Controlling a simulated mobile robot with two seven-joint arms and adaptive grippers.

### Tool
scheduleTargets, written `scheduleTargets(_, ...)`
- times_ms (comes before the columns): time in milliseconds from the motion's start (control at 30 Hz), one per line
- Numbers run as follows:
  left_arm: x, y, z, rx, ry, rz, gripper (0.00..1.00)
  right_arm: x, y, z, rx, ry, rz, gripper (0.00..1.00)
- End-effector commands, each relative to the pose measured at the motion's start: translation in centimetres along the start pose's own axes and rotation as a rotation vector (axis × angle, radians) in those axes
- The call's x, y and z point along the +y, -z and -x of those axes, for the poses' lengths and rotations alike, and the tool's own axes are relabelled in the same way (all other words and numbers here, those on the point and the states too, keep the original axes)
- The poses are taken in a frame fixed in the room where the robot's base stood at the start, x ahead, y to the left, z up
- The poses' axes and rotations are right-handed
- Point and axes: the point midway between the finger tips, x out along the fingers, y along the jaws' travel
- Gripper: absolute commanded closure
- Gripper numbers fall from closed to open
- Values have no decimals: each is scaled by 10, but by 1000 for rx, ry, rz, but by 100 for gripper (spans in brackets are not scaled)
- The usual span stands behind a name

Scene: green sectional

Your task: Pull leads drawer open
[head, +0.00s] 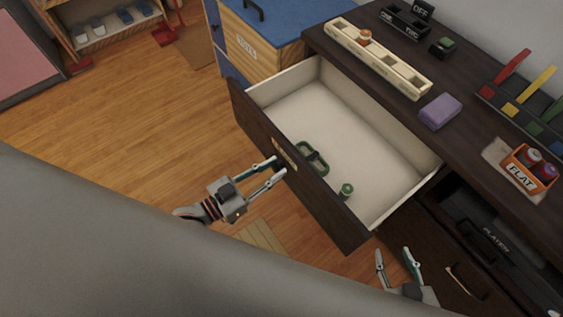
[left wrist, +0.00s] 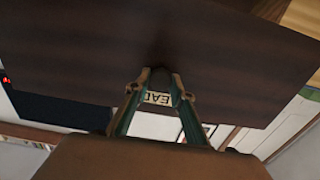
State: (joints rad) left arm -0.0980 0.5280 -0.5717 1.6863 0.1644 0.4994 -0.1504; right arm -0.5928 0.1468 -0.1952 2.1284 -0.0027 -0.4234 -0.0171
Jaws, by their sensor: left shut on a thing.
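The leads drawer (head: 350,130) stands pulled well out of the dark cabinet, its pale inside in view. A green cable-like coil (head: 312,158) and a small green round piece (head: 346,190) lie in it near the front. A label (head: 285,153) is on the dark front; it also shows upside down in the left wrist view (left wrist: 160,98). My left gripper (head: 279,167) is shut at the middle of the drawer front, on the handle, which the fingers mostly hide. My right gripper (head: 394,252) is open and empty, near the drawer's front right corner.
On the cabinet top are a cream slotted tray (head: 377,60), a purple block (head: 440,111) and an orange FLAT box (head: 528,170). A lower dark drawer has a handle (head: 466,282). A blue-topped toy chest (head: 262,28) stands behind. The wooden floor (head: 150,130) at left is clear.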

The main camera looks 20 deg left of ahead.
Motion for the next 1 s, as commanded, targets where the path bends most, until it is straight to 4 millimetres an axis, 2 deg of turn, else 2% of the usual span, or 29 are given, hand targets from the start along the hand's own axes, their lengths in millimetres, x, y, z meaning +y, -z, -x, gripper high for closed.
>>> scheduleTargets(200,0,0,7,0,0,0,100,0,3,0,3,-2,-6,60)
scheduleTargets(567,0,-1,8,-1,0,0,100,0,0,0,0,0,1,60)
scheduleTargets(600,0,-1,8,-1,0,0,72,0,0,1,0,1,3,60)
scheduleTargets(667,0,-1,8,-1,0,0,61,1,0,1,-1,1,6,60)
scheduleTargets(1000,0,1,8,0,0,0,61,-2,-2,2,-4,4,0,60)
